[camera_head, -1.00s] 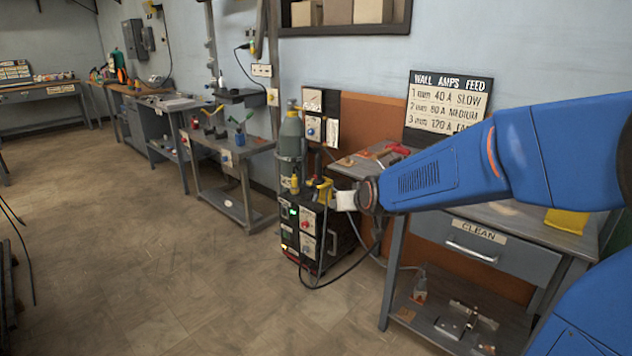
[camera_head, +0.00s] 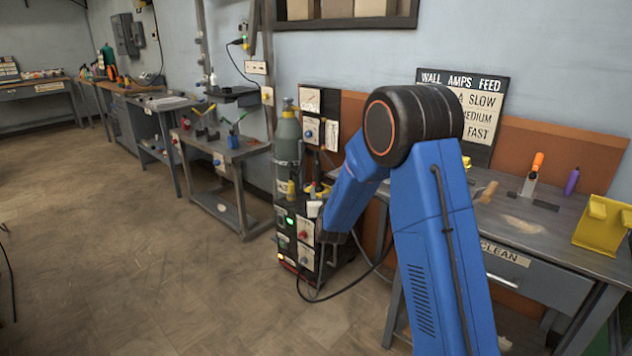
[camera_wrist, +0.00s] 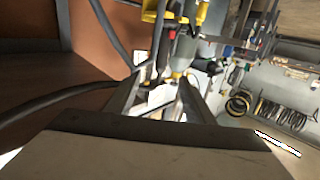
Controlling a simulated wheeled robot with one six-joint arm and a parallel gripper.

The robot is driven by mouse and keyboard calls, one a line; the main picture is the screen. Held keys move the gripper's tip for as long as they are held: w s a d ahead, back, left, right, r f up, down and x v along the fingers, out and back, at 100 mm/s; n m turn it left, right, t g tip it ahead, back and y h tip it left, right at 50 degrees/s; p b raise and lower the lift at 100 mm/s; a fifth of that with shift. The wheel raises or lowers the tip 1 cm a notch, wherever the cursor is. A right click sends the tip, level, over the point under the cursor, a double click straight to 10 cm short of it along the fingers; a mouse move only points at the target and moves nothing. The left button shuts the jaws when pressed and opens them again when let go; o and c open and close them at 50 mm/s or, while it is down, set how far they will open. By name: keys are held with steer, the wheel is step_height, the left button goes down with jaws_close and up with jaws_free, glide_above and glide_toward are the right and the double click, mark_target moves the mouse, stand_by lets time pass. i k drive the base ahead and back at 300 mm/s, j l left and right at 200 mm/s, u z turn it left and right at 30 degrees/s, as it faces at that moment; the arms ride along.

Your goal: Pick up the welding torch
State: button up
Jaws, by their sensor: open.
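The welding torch appears to be the yellow piece with a dark cable at the top of the wrist view (camera_wrist: 172,12), beyond my fingertips and partly cut off by the frame. In the head view, only a little yellow (camera_head: 313,189) shows at the top of the dark welder cart (camera_head: 297,240), and my arm hides much of that area. My gripper (camera_wrist: 160,97) is open, its two fingers apart with no torch between them. In the head view, its pale end (camera_head: 314,209) is beside the cart's top right.
A grey gas cylinder (camera_head: 287,135) stands behind the cart. Dark cables (camera_wrist: 50,100) loop close to my gripper. The workbench (camera_head: 545,225) on the right holds a yellow block (camera_head: 603,222) and tools. The floor at left (camera_head: 130,270) is clear.

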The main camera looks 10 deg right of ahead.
mark_target(317, 164)
steer(key=i+l, duration=0.15)
steer(key=i, duration=0.3)
steer(key=i+l, duration=0.15)
steer(key=i, duration=0.3)
